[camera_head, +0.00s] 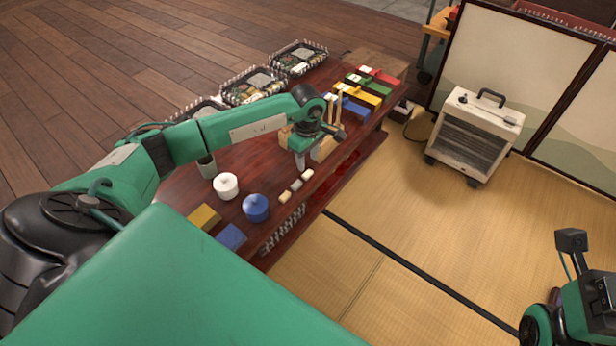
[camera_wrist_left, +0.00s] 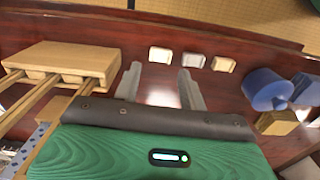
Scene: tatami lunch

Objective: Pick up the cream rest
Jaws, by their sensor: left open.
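The cream rest (camera_head: 307,174) is a small pale block at the far end of a short row on the dark red table. It also shows in the left wrist view (camera_wrist_left: 160,54), just beyond my fingertips. Beside it lie a grey rest (camera_head: 296,186) and a tan rest (camera_head: 285,197). My left gripper (camera_head: 300,162) points down over the table close to the cream rest. In the left wrist view its two fingers (camera_wrist_left: 160,78) are apart with nothing between them. My right gripper's fingers do not show; only part of my right arm is at the lower right.
A wooden holder (camera_wrist_left: 62,62) with sticks stands close beside the left gripper. A blue lidded pot (camera_head: 256,207) and a white lidded pot (camera_head: 226,186) stand nearby. Coloured boxes (camera_head: 366,88) line the far end. A heater (camera_head: 473,138) stands on the tatami.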

